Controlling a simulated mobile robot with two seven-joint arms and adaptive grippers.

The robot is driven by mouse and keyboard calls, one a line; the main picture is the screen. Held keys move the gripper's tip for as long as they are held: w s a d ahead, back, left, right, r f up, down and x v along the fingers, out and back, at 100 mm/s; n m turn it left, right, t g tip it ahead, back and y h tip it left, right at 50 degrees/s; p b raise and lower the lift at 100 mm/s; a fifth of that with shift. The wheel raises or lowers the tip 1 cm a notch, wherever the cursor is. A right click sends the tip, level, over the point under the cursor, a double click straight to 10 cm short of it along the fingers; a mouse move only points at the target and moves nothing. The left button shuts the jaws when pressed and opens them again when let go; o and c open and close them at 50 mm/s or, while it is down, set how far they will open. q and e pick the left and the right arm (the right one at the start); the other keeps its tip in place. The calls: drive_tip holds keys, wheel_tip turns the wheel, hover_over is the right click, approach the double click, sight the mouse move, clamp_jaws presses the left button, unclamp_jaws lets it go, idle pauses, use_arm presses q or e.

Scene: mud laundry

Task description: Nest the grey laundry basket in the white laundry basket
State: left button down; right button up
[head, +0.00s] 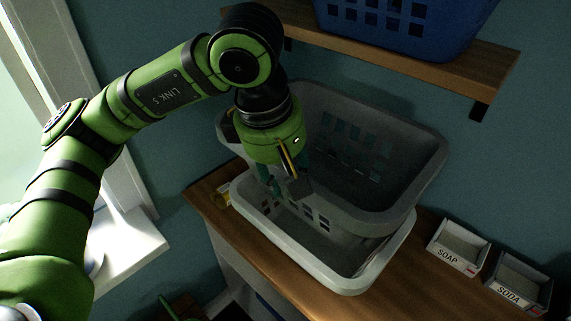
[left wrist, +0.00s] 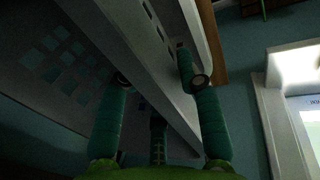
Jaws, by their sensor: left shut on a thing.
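The grey laundry basket (head: 415,190) is tilted above and partly inside the white laundry basket (head: 345,283), with its back end higher. The white basket stands on the wooden counter, and its front and left rim show below the grey one. My left gripper (head: 287,192) is shut on the grey basket's left rim. In the left wrist view my left gripper (left wrist: 161,84) has one finger on each side of the grey basket's wall (left wrist: 135,62). How deep the grey basket sits is partly hidden. My right gripper is not in view.
A wooden shelf (head: 405,62) with a blue basket (head: 400,22) overhangs the back of the counter (head: 425,275). A soap box (head: 458,248) and a soda box (head: 518,283) stand to the right.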

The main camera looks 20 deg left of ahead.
use_arm(q)
drive_tip(key=shift+s+a+b+x, duration=0.15)
drive_tip(key=shift+b+x, duration=0.3)
drive_tip(key=shift+x, duration=0.65)
drive_tip(key=shift+s+a+b+x, duration=0.1)
drive_tip(key=shift+s+b+x, duration=0.3)
drive_tip(key=shift+x, duration=0.75)
drive_tip(key=shift+s+a+b+x, duration=0.1)
drive_tip(key=shift+b+x, duration=0.45)
drive_tip(key=shift+x, duration=0.55)
drive_tip(key=b+x, duration=0.3)
drive_tip(key=shift+s+f, duration=0.1)
drive_tip(key=shift+s, duration=0.25)
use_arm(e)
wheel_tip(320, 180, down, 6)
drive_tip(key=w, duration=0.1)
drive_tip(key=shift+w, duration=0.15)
use_arm(q)
unclamp_jaws()
drive_tip(key=shift+s, duration=0.1)
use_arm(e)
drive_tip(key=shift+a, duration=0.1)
use_arm(q)
drive_tip(key=shift+s+a, duration=0.1)
drive_tip(key=shift+s, duration=0.05)
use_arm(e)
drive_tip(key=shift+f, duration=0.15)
